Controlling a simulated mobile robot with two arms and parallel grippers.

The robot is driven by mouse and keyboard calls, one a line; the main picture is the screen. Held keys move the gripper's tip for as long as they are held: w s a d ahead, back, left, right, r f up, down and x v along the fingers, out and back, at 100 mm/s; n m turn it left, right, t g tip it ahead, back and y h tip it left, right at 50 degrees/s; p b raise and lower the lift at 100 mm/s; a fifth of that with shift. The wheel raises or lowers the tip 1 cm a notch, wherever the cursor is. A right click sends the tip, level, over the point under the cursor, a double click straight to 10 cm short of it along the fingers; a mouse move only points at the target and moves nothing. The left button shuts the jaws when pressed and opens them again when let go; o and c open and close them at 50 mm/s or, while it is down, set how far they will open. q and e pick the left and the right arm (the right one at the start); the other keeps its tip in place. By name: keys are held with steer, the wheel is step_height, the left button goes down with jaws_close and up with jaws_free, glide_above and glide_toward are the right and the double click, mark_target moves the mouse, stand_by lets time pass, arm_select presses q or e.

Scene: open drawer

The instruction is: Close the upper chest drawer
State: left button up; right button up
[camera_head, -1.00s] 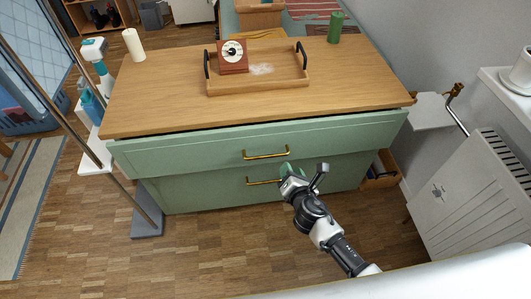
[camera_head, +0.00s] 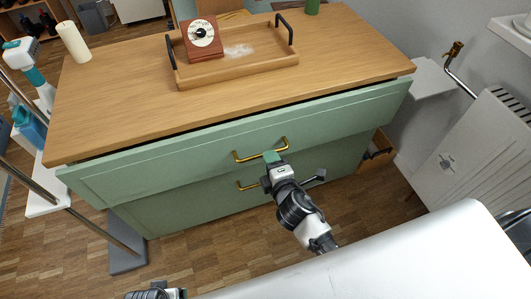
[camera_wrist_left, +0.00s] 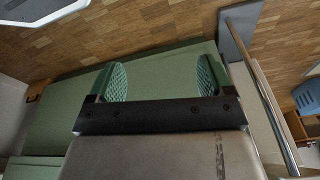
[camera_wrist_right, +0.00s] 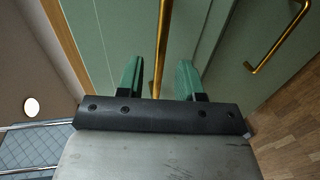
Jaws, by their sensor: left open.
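The chest's green upper drawer (camera_head: 340,117) juts out a little, with a dark gap under the wooden top. Its brass handle (camera_head: 243,159) shows in the head view. My right gripper (camera_head: 273,157) is at this handle, its tips close to the drawer front. In the right wrist view the handle (camera_wrist_right: 163,40) runs between the two green fingers of my right gripper (camera_wrist_right: 159,80), which stand apart with space on both sides. My left gripper (camera_wrist_left: 160,82) is open and empty, facing the green chest front and floor; only a bit of that arm shows in the head view.
A wooden tray (camera_head: 240,69) with a red-brown dial box (camera_head: 202,38) stands on the chest top (camera_head: 110,108). The lower drawer (camera_head: 190,212) has its own handle (camera_head: 246,186). A white candle (camera_head: 73,42) stands at left; a radiator (camera_head: 470,150) is at right.

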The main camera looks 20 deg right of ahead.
arm_select(q)
steer(key=shift+w+r, duration=0.2)
steer(key=shift+r, duration=0.65)
arm_select(e)
steer(key=shift+x, duration=2.05)
jaws_close()
